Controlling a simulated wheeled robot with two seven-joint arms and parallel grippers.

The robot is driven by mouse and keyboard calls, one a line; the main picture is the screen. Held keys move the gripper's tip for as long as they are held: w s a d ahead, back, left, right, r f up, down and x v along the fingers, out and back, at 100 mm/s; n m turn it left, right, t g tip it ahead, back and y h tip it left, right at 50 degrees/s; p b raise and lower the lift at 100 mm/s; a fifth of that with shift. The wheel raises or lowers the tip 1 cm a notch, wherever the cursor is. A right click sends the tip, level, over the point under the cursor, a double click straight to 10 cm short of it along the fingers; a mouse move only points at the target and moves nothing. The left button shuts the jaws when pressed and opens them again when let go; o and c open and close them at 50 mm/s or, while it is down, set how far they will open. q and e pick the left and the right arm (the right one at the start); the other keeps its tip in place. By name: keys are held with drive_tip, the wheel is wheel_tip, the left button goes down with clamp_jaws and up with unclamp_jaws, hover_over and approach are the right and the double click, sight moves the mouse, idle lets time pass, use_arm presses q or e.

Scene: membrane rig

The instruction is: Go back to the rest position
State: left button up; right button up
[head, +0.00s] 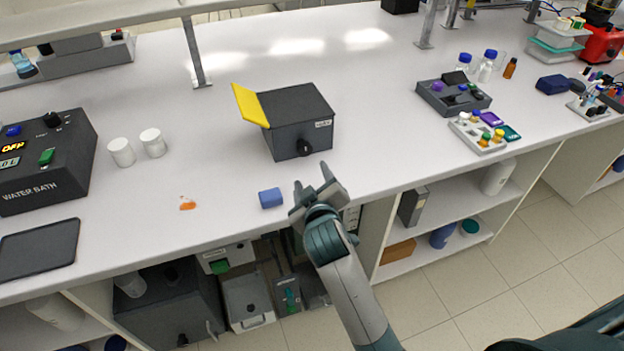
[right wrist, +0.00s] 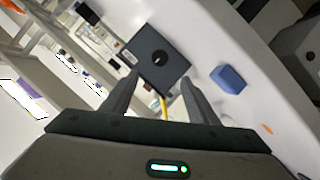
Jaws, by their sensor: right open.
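My right gripper (head: 316,190) is open and empty near the front edge of the bench, just in front of a dark grey box (head: 296,122) with a black knob and a raised yellow flap. The gripper is apart from the box in the head view. In the right wrist view the two fingers (right wrist: 152,95) are spread, with the grey box (right wrist: 160,60) beyond them. A small blue block (head: 270,198) lies on the bench to the left of the gripper; it also shows in the right wrist view (right wrist: 228,78). My left gripper is not in view.
A water bath (head: 45,160) and a dark flat plate (head: 40,250) are at the left, near two white cups (head: 121,152). An orange spill (head: 187,203) lies on the bench (head: 220,150). Trays (head: 453,96) and bottles stand at the right. Metal posts (head: 194,55) carry a shelf above.

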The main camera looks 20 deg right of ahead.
idle(0.3)
drive_tip(key=s+d+f+m+g+y, duration=0.1)
drive_tip(key=s+f+g, duration=0.35)
drive_tip(key=s, duration=0.75)
drive_tip(key=s+d+f+m+g+y, duration=0.1)
drive_tip(key=s+f+g, duration=0.1)
drive_tip(key=s+f, duration=0.75)
drive_tip(key=s+d+f+m+g+y, duration=0.1)
drive_tip(key=s+d+f+g, duration=0.2)
drive_tip(key=s, duration=1.1)
wheel_tip(320, 180, down, 34)
drive_tip(key=s+a+g+b, duration=0.1)
drive_tip(key=s+g+b, duration=0.2)
drive_tip(key=b, duration=0.1)
drive_tip(key=s+d+f+b, duration=0.2)
drive_tip(key=s+f, duration=1.5)
drive_tip(key=f, duration=0.1)
drive_tip(key=shift+s+d+f+g+b, duration=0.15)
drive_tip(key=shift+d+f+g+b, duration=0.2)
drive_tip(key=shift+f, duration=0.05)
